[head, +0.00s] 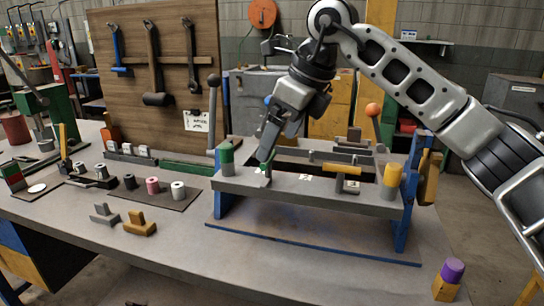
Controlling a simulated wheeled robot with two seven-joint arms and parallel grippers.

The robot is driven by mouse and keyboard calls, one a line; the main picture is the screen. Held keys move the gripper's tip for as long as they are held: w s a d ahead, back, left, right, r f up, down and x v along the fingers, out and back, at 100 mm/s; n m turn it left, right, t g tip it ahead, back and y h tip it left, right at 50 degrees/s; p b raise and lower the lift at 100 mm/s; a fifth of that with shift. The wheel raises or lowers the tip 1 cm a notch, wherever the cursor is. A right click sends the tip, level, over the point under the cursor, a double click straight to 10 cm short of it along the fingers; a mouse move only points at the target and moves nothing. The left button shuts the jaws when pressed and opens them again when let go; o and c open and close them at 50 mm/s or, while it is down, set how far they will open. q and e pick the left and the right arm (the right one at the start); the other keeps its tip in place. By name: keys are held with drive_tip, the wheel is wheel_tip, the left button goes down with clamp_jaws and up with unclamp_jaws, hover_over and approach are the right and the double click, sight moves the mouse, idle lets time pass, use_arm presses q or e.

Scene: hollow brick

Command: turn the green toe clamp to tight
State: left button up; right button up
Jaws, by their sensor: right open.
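A small green piece (261,168), apparently part of the green toe clamp, shows on the front rail (300,187) of the grey frame with blue legs. My right gripper (265,154) comes down from above just over it and hides most of it. The gripper is open, and I cannot tell whether its fingers touch the clamp or stand around it. The clamp's lever and its tight or loose position cannot be made out. A yellow clamp (342,170) sits farther right on the same rail. My left gripper is not in view.
A green cylinder (227,160) and a yellow cylinder (392,175) stand at the frame's front corners. Spools and small blocks lie left. The bench front (190,262) is clear.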

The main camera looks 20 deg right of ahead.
drive_tip(key=v, duration=0.9)
drive_tip(key=shift+r, duration=0.25)
drive_tip(key=shift+s+d, duration=0.1)
